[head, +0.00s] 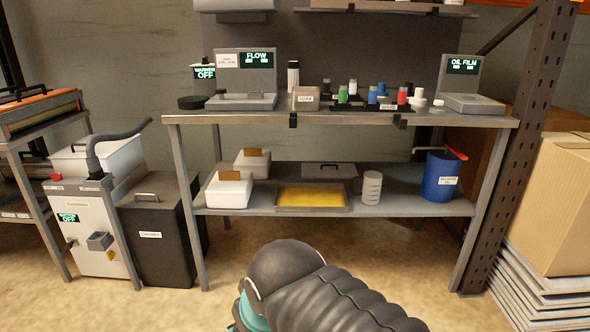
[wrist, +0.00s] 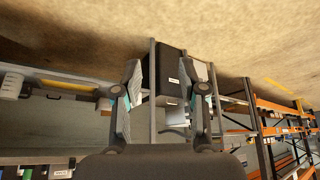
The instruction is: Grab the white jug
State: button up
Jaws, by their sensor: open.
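The white jug (head: 371,187) is a pale, upright cylinder with faint bands. It stands on the lower shelf of the bench, right of a yellow-filled tray (head: 312,197). In the upside-down wrist view, a white shape at the left edge (wrist: 12,84) looks like the same jug. My gripper (wrist: 160,75) is open with nothing between its fingers; the black bin shows in the gap behind. The jug is well off to the side of the fingers. In the head view, my dark arm covers the bottom middle, and the fingertips are out of frame.
The bench's lower shelf (head: 410,204) also holds white boxes (head: 229,189) at left and a blue bucket (head: 441,177) at right. Bench legs stand at both ends. A black bin (head: 160,225) stands left of the bench, cardboard boxes (head: 560,200) at right. The floor in front is clear.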

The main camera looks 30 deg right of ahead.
aim_at(366, 188)
jog(key=z, duration=1)
jog(key=i, duration=1.15)
jog(key=z, duration=0.75)
